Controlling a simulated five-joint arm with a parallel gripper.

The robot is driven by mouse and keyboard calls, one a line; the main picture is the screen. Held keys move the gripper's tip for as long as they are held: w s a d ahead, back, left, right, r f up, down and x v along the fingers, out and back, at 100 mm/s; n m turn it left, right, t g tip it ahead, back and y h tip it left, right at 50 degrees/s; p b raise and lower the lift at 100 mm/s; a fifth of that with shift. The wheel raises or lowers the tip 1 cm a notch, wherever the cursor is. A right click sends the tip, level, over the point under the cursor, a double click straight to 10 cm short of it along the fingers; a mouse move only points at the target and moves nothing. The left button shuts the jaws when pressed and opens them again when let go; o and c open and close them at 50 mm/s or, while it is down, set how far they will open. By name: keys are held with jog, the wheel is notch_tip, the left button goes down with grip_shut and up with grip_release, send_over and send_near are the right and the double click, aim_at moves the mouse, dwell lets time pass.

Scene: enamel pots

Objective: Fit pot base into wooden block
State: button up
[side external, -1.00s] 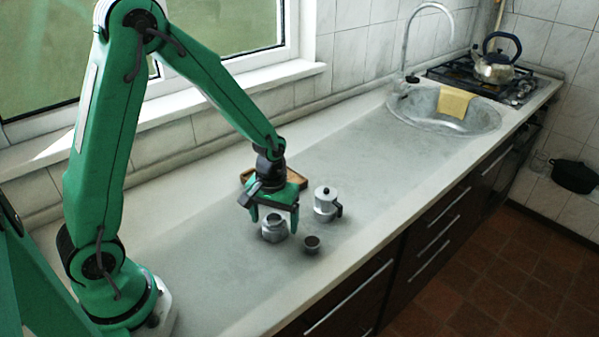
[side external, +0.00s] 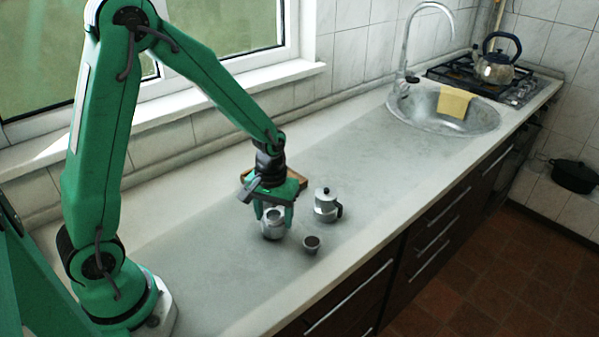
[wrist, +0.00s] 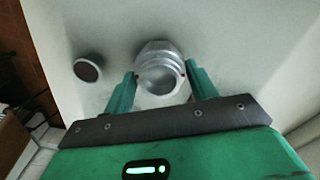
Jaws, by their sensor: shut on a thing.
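The pot base (side external: 272,228) is a small silver metal vessel, upright and open at the top, on or just above the grey counter. My gripper (side external: 274,216) comes down over it from above, with its two green fingers shut on its sides. In the wrist view the pot base (wrist: 160,78) sits between the fingertips of my gripper (wrist: 162,84), its round opening facing the camera. The wooden block (side external: 301,181) is a brown piece behind my gripper in the side view, mostly hidden by it. I cannot see the block's recess.
A silver pot top (side external: 325,204) with a dark handle stands to the right. A small dark-filled cup-like filter (side external: 311,244) stands in front, close to the pot base; this filter (wrist: 87,69) is left in the wrist view. The counter farther right toward the sink (side external: 443,110) is clear.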

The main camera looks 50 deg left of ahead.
jog(key=r, duration=0.3)
jog(key=shift+d+r, duration=0.15)
jog(key=shift+d, duration=0.1)
jog(key=s+d+r, duration=0.5)
jog(key=d+r, duration=0.1)
jog(key=d, duration=0.3)
jog(key=shift+s+d+r, duration=0.25)
jog(key=shift+s+d, duration=0.1)
jog(key=shift+w, duration=0.15)
jog(key=w+a+f+n, duration=0.1)
jog(key=w+a+n, duration=0.2)
jog(key=w+a, duration=0.5)
jog(key=w+a+f+n, duration=0.2)
jog(key=w+a, duration=0.6)
jog(key=a, duration=0.9)
jog(key=shift+w+a+f+n, duration=0.2)
jog(key=shift+w+f+n, duration=0.1)
jog(key=shift+w+n, duration=0.15)
jog(key=shift+f, duration=0.15)
jog(key=shift+s+f, duration=0.1)
jog(key=shift+f, duration=1.95)
jog(key=shift+f, duration=1)
